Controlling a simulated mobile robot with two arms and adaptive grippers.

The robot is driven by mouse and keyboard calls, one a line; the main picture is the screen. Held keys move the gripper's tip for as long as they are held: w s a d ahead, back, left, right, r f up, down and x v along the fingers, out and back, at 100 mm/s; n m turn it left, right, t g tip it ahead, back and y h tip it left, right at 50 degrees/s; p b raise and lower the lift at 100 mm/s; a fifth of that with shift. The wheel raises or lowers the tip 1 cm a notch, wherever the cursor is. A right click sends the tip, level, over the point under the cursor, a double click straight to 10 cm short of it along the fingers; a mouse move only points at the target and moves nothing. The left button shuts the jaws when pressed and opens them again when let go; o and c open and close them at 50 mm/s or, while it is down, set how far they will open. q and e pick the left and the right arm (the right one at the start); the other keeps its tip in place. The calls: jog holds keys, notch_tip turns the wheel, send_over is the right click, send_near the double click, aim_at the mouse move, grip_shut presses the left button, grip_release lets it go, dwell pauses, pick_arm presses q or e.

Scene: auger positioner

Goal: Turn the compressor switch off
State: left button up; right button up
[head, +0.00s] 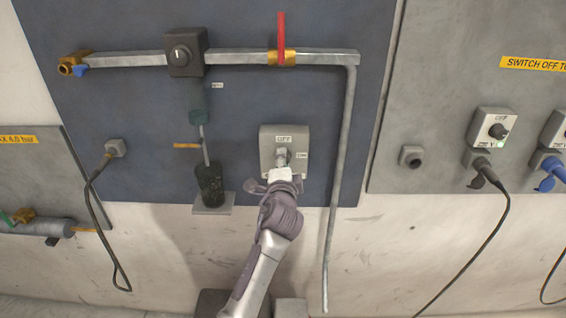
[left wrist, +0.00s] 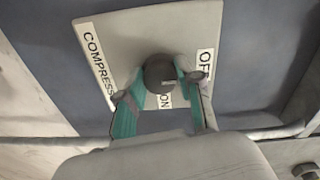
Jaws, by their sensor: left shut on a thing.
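The compressor switch is a grey square box (head: 268,140) on the blue wall panel. Its face (left wrist: 130,35) fills the upper middle of the left wrist view, with COMPRESS, OFF and ON labels. A round dark knob (left wrist: 159,70) sits at its middle, with the ON label beside it. My left gripper (head: 283,160) reaches up to the switch from below. In the left wrist view its teal fingers (left wrist: 163,85) are shut on the knob from both sides. A small light mark shows on the knob, but its exact setting is unclear. My right gripper is out of view.
A metal pipe (head: 347,140) runs down right of the switch, with a red lever (head: 281,38) above. A grey panel (head: 430,60) with sockets and cables stands at the right.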

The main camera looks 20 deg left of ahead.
pick_arm(q)
jog(key=o, duration=1.1)
jog(key=shift+o, duration=0.2)
jog(key=v, duration=1.2)
